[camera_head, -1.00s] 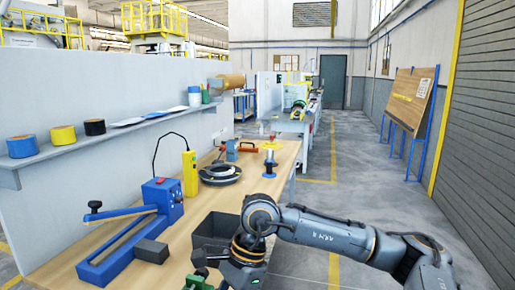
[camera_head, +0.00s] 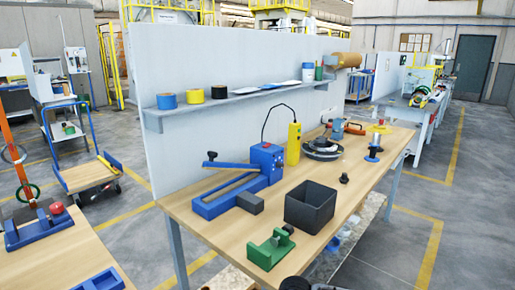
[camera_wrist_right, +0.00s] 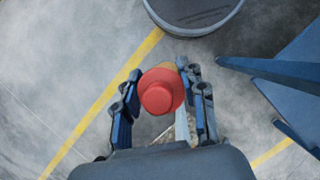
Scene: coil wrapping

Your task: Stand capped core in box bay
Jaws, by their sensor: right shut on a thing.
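My right gripper (camera_wrist_right: 164,108) is in the right wrist view, with its two fingers on either side of a core with a round red cap (camera_wrist_right: 160,92). It is shut on this core and holds it above the floor, cap facing the camera. Most of the core's body is hidden behind the cap. No box with bays is clearly identifiable. A dark open bin (camera_head: 310,206) stands on the workbench (camera_head: 195,222) in the head view; I see no inner divisions in it. My left gripper is not in view.
The workbench also carries a green fixture (camera_head: 271,250), a blue lever tool (camera_head: 240,182) and a dark reel (camera_head: 322,149). Another table (camera_head: 60,258) at lower left bears blue fixtures. The right wrist view shows a round dark container (camera_wrist_right: 193,14) and blue framework (camera_wrist_right: 290,75).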

